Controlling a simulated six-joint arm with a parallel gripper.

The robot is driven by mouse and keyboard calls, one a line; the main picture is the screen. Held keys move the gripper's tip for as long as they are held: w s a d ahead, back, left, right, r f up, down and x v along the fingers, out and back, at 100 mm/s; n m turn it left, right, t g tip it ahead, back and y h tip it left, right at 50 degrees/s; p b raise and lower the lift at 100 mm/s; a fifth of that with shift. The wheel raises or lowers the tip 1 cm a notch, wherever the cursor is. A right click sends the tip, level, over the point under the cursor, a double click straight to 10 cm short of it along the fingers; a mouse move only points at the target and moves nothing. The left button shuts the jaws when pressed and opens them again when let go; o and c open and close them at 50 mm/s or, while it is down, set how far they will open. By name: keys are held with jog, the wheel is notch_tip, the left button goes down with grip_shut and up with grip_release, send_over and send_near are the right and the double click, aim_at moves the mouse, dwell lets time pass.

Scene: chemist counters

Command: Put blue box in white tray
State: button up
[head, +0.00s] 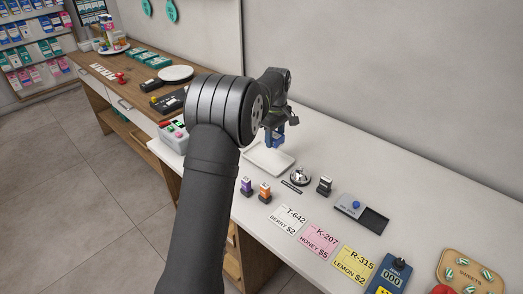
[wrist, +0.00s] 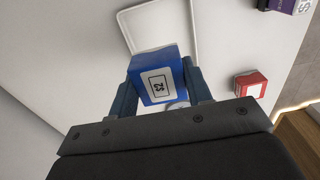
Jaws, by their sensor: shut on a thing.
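The blue box (wrist: 158,78), with a white label marked 52 or similar, is held between the fingers of my gripper (wrist: 160,88) in the wrist view. In the head view my gripper (head: 274,136) points down over the white tray (head: 284,166) on the white counter; the box is hard to tell from the blue fingers there. The tray's rim also shows in the wrist view (wrist: 197,30), beyond the box. The box looks above the tray's near end, but its exact height is unclear. Part of the tray is hidden behind my arm and gripper.
In the wrist view a red box (wrist: 250,85) lies to the right. A wall runs behind the counter.

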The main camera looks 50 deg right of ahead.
jog(key=w+f, duration=0.1)
jog(key=w, duration=0.1)
jog(key=w+f, duration=0.1)
jog(key=w, duration=0.1)
jog(key=w+f, duration=0.2)
jog(key=shift+w+a+f, duration=0.1)
jog(key=shift+w+a, duration=0.05)
jog(key=shift+w, duration=0.25)
jog(key=shift+f, duration=2)
jog(key=o, duration=1)
jog(key=shift+f, duration=0.15)
notch_tip(320, 180, up, 12)
jog(key=shift+r, duration=0.15)
send_over(259, 154)
jog(key=shift+f, duration=4.1)
